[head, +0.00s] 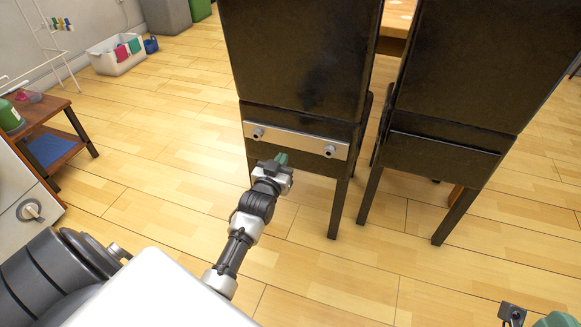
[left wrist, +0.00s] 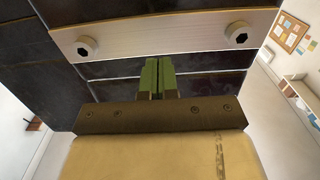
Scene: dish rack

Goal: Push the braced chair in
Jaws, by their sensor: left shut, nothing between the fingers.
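The braced chair (head: 298,55) is a dark, high-backed chair with its back towards me, and a pale metal brace (head: 295,138) with two bolts crosses its lower back. My left gripper (head: 281,159) is shut and empty just below the middle of the brace. In the left wrist view its green fingers (left wrist: 157,77) lie side by side, pointing at the dark back panel under the brace (left wrist: 165,38). I cannot tell whether the fingertips touch the chair. A small part of what looks like my right gripper (head: 555,320) shows at the bottom right corner; its jaws are not clear.
A second dark chair (head: 455,150), with no metal brace, stands close on the right. A wooden table (head: 396,22) shows behind the chairs. A small wooden shelf (head: 45,112) stands at the left. The floor (head: 340,270) in front of the chairs is clear.

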